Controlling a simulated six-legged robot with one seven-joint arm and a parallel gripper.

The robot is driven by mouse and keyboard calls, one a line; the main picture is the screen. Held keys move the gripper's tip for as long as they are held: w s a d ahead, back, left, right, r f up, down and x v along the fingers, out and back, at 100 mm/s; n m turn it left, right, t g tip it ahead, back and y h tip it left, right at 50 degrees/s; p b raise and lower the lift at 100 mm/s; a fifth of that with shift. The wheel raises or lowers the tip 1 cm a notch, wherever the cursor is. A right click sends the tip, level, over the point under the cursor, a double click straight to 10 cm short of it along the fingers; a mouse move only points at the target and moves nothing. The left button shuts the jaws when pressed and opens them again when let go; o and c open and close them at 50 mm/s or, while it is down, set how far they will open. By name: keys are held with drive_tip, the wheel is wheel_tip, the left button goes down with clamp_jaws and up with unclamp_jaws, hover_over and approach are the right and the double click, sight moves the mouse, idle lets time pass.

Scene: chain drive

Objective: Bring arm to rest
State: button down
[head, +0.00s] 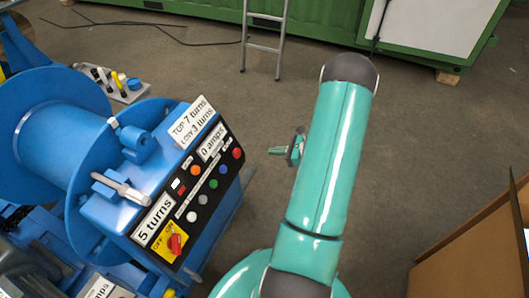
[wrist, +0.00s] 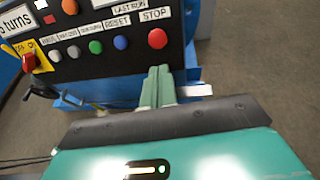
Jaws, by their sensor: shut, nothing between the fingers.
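My arm is teal and shows in the head view, reaching away from me over the floor. My gripper (head: 275,150) shows small at its far end, pointing left towards the blue machine. In the wrist view my gripper (wrist: 158,72) has its two green fingers together with nothing between them. The fingertips appear just below the red STOP button (wrist: 157,39) of the black control panel (wrist: 125,55). In the head view the panel (head: 203,193) is left of the gripper, with a visible gap of floor between them.
A blue winding machine with a large drum (head: 65,130) fills the left. A red switch (head: 175,243) sits low on its panel. A ladder (head: 264,35) leans on a green container at the back. A brown box (head: 475,255) stands at right. Open floor lies between.

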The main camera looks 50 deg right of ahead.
drive_tip(key=shift+s+d+r, duration=0.2)
drive_tip(key=shift+s+d, duration=0.05)
drive_tip(key=shift+s, duration=0.15)
idle(0.3)
drive_tip(key=w+a+r+n+g+y, duration=0.15)
drive_tip(key=a+r+n+g, duration=0.25)
drive_tip(key=a+r+n, duration=0.5)
drive_tip(key=w+a+r+n+g, duration=0.2)
drive_tip(key=a+r+n+g, duration=0.3)
drive_tip(key=a+r, duration=0.65)
drive_tip(key=s+a+r+n+t+h, duration=0.1)
drive_tip(key=s+a+r+n+h, duration=0.3)
drive_tip(key=s+a+r+n, duration=0.2)
drive_tip(key=s+a+r+n+t+h, duration=0.1)
drive_tip(key=s+a+r+n+h, duration=0.2)
drive_tip(key=s+a+r+n, duration=0.3)
drive_tip(key=a+n, duration=0.4)
drive_tip(key=shift+r+n+h, duration=0.3)
drive_tip(key=shift+r+h, duration=0.05)
